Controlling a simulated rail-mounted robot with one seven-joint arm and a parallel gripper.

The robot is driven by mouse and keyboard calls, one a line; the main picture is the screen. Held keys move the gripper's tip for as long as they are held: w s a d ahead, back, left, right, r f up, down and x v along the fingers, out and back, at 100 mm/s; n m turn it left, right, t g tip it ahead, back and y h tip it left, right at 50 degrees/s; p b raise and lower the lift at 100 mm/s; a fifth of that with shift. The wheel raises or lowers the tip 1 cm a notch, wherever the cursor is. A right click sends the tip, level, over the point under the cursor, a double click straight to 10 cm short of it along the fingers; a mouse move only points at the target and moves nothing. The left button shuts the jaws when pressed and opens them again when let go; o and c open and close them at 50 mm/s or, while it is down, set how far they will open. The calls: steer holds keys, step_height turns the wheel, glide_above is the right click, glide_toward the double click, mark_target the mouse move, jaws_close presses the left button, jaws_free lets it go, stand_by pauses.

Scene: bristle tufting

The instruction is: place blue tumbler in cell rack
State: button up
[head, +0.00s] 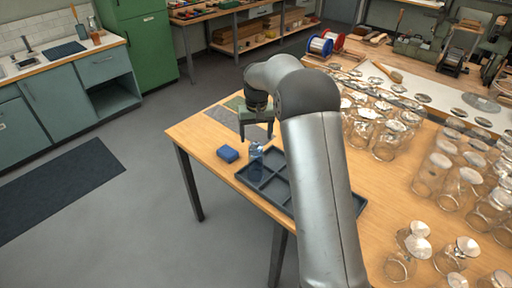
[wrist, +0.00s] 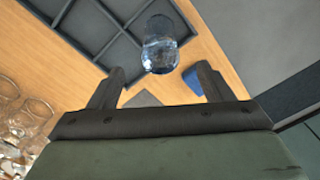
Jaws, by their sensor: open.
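The blue tumbler (head: 256,152) is clear, bluish and upright. It appears to stand in the far-left corner cell of the dark cell rack (head: 262,187); its base is hard to make out. In the wrist view the tumbler (wrist: 160,52) shows ahead of the fingers, overlapping the edge of the rack (wrist: 110,45). My gripper (head: 257,138) is above and just behind the tumbler in the head view. In the wrist view its fingers (wrist: 160,72) are spread wide with nothing between the tips. My arm hides part of the rack.
A blue block (head: 228,154) lies on the table left of the rack; it shows partly behind a finger in the wrist view (wrist: 196,82). Many clear glass jars (head: 385,135) with metallic lids crowd the right side. A grey mat (head: 220,128) lies near the table's far-left corner.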

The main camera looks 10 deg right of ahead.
steer(key=s+r, duration=0.5)
steer(key=s, duration=0.5)
steer(key=s+r, duration=0.5)
steer(key=s, duration=0.4)
steer(key=s+f, duration=0.2)
steer(key=s, duration=0.8)
steer(key=s+f, duration=0.2)
steer(key=s, duration=0.8)
steer(key=shift+s+f+t, duration=0.35)
steer(key=shift+f+t, duration=0.05)
